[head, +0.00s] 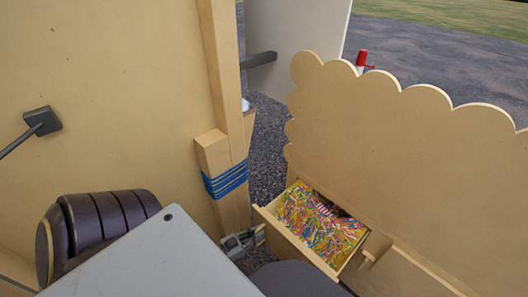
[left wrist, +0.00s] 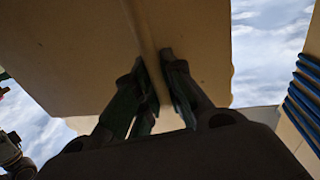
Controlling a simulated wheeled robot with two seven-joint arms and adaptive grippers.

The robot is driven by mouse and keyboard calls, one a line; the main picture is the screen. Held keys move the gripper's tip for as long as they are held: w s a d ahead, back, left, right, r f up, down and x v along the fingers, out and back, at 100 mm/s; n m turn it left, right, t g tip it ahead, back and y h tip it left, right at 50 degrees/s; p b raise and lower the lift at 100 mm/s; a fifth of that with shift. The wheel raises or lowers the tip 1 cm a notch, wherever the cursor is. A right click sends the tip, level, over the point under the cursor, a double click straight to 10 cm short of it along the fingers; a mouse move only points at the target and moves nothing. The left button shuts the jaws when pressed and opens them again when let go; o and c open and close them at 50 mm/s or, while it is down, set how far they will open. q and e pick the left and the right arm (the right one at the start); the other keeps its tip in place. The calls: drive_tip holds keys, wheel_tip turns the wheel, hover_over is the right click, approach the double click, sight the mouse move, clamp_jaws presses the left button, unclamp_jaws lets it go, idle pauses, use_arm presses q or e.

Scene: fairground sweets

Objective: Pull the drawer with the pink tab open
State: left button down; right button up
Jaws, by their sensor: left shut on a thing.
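The drawer (head: 267,214) is pulled out from the wooden counter in the head view, and its inside shows. It is filled with many-coloured strips, with a striped dark red and white thing among them at the back. My left gripper (head: 247,240) is at the outer side of the drawer front, low in the picture. In the left wrist view my left gripper (left wrist: 162,95) is shut on a thin tan piece at the drawer front. I see no pink on it; the fingers hide part of it. My right gripper is not in view.
A wooden post (head: 212,154) wrapped with blue bands stands close left of the drawer. A scalloped wooden panel (head: 400,150) rises behind and right of it. A wooden wall (head: 120,90) fills the left. Dark gravel ground (head: 268,150) shows between post and panel.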

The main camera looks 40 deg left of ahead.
use_arm(q)
drive_tip(key=s+p, duration=0.2)
drive_tip(key=s, duration=0.6)
drive_tip(key=shift+a, duration=0.3)
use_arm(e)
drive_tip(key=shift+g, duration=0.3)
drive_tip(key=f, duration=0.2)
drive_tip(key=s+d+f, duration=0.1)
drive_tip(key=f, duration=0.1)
use_arm(q)
drive_tip(key=shift+w, duration=0.1)
drive_tip(key=c, duration=1.5)
unclamp_jaws()
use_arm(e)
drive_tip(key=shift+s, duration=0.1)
use_arm(q)
drive_tip(key=v, duration=1.2)
